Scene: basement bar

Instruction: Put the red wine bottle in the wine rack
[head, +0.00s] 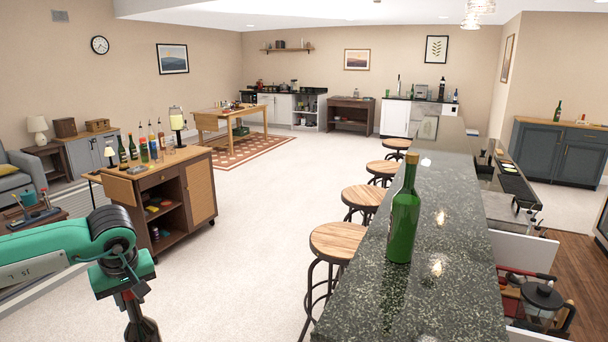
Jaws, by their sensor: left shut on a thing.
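My left gripper (128,293) hangs at the lower left, pointing down. It is shut on the neck of a dark bottle (142,328), which hangs roughly upright below it. The bottle's lower part is cut off by the bottom edge, and its label is hidden, but it looks like a dark red wine bottle. A green bottle (404,222) with a tan top stands upright on the dark stone bar counter (440,250), apart from my gripper. I cannot make out a wine rack for sure. My right gripper is not in view.
A wooden bar cart (160,190) with several bottles stands just beyond my left arm. Several round stools (338,240) line the counter's left side. The pale floor (260,200) between cart and stools is clear. A dark blue cabinet (560,150) stands at the right.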

